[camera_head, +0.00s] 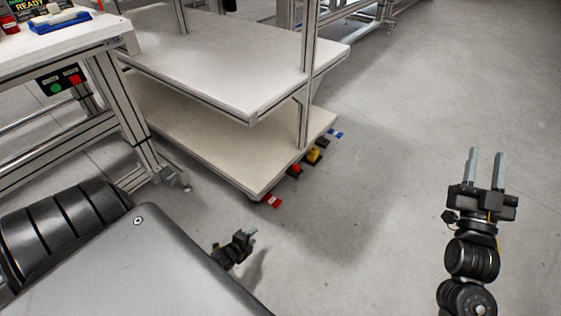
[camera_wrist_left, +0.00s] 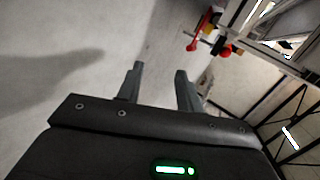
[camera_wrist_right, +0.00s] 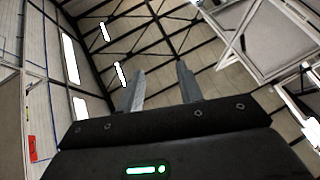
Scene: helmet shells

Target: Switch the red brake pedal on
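A red pedal with a white mark (camera_head: 272,200) sticks out low at the near corner of the cart's lower shelf. A second red piece (camera_head: 295,169) is further along the same edge. Which is the brake pedal I cannot tell. The left wrist view shows a red lever-like part (camera_wrist_left: 193,46) beyond my fingers, at upper right. My left gripper (camera_head: 253,232) is low over the floor, in front of the cart and apart from the pedals; its fingers are apart and empty (camera_wrist_left: 156,82). My right gripper (camera_head: 486,166) points up, open and empty, over bare floor at the right (camera_wrist_right: 158,82).
A yellow piece (camera_head: 314,155) and a blue-and-white piece (camera_head: 335,133) lie along the same cart edge. The two-shelf cart (camera_head: 240,75) stands ahead. A workbench with a green-and-red button box (camera_head: 62,80) is at left. The floor right of the cart is clear.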

